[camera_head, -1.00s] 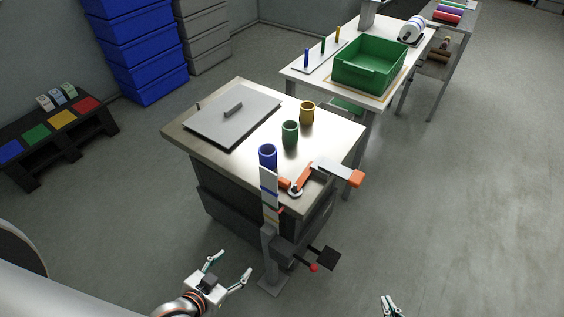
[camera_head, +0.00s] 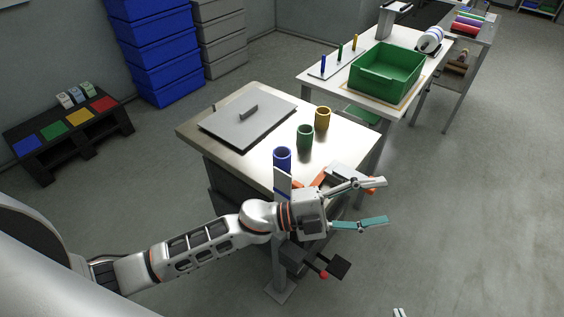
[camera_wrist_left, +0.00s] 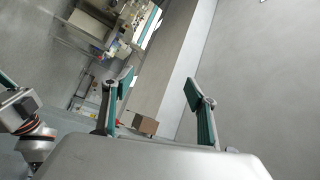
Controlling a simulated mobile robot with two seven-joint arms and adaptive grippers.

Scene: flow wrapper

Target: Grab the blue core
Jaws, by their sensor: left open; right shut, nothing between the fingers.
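The blue core (camera_head: 282,157) is a short hollow cylinder standing upright on the metal-topped table (camera_head: 240,160), near its front edge. My right gripper (camera_head: 400,312) shows only as fingertips at the bottom edge.
A grey plate with a handle (camera_head: 247,121) lies on the table's left part. A device with orange parts (camera_head: 345,176) sits at the front right corner, partly behind my left gripper. A green bin (camera_head: 385,76) stands on the white table behind. Blue crates (camera_head: 150,50) stand at back left.

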